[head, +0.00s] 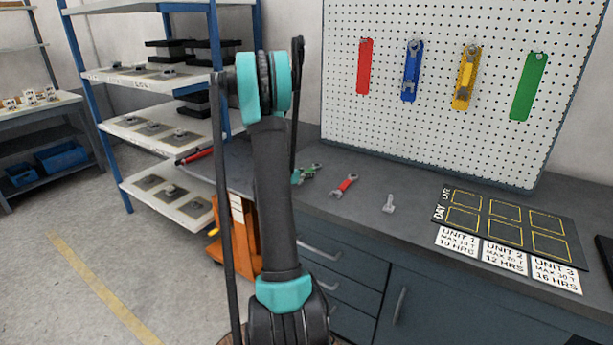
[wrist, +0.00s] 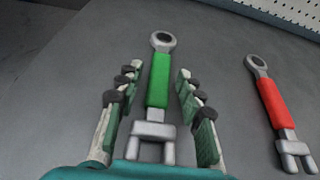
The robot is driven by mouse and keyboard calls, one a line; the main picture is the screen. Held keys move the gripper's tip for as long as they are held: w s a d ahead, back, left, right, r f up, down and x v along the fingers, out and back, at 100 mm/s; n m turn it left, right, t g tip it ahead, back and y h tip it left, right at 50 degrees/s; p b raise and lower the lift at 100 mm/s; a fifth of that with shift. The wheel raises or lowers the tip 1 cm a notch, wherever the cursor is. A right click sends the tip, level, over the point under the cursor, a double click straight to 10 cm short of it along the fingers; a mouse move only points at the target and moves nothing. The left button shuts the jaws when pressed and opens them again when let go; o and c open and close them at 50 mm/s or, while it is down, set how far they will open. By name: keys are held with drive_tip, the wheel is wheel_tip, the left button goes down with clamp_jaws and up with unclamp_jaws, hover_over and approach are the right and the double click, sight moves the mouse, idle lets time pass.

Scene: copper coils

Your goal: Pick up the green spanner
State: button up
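The green spanner (wrist: 159,80) lies on the grey worktop, its ring end pointing away and its open jaw near my gripper's palm in the wrist view. My gripper (wrist: 155,82) is open, with one finger on each side of the spanner and visible gaps to both sides. I cannot tell how high the fingers are above the worktop. In the head view the green spanner (head: 308,172) shows partly behind my arm, and my gripper is hidden there.
A red-handled spanner (head: 345,186) lies to the right; it also shows in the wrist view (wrist: 273,103). A small grey metal part (head: 389,204) and a black board with yellow boxes (head: 505,218) lie farther right. A pegboard (head: 440,120) with coloured hanging pieces stands behind the worktop.

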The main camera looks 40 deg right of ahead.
clamp_jaws()
